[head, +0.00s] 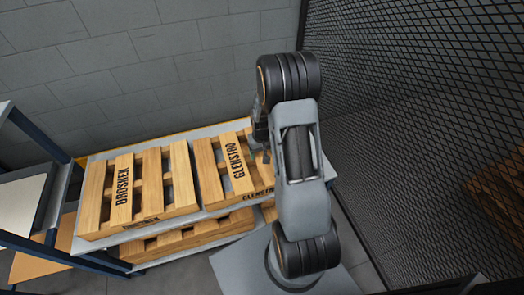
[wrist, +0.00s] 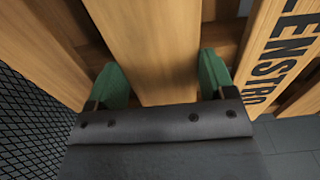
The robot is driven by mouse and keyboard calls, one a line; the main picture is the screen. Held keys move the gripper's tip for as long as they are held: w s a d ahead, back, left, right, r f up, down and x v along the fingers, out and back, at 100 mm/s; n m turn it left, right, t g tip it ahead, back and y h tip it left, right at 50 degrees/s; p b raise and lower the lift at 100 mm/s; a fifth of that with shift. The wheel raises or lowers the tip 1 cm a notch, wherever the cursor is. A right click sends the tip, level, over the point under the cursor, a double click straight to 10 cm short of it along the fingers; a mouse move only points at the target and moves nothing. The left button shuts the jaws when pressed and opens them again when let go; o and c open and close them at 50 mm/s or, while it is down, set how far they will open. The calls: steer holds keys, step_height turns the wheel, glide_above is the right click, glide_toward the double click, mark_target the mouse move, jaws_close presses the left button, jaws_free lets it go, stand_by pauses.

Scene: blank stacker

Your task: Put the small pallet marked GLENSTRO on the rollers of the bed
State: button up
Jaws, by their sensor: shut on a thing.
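The small wooden pallet marked GLENSTRO (head: 210,172) lies on the top shelf of a rack in the head view, to the right of a like pallet marked DROSNEK (head: 122,190). In the wrist view, the marked board of the GLENSTRO pallet (wrist: 284,50) shows at the right. My gripper (wrist: 170,85) has its green fingers on both sides of a plain board of this pallet and is shut on it. In the head view my arm hides the pallet's right part and most of the gripper. I cannot tell whether the pallet is lifted. No roller bed shows.
More pallets (head: 170,243) lie on the shelf below. A dark mesh fence (head: 420,130) stands close on the right, and a block wall (head: 130,70) is behind. A blue-framed rack (head: 45,250) stands at the left.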

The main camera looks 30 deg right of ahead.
steer(key=shift+f, duration=0.1)
steer(key=o, duration=1.8)
steer(key=shift+o, duration=0.2)
step_height(320, 180, up, 12)
steer(key=p, duration=0.2)
steer(key=s+a+r+n+t, duration=0.2)
steer(key=s+a+r+t, duration=0.1)
steer(key=s+a+r, duration=0.9)
steer(key=shift+s+r, duration=0.85)
steer(key=shift+s, duration=0.15)
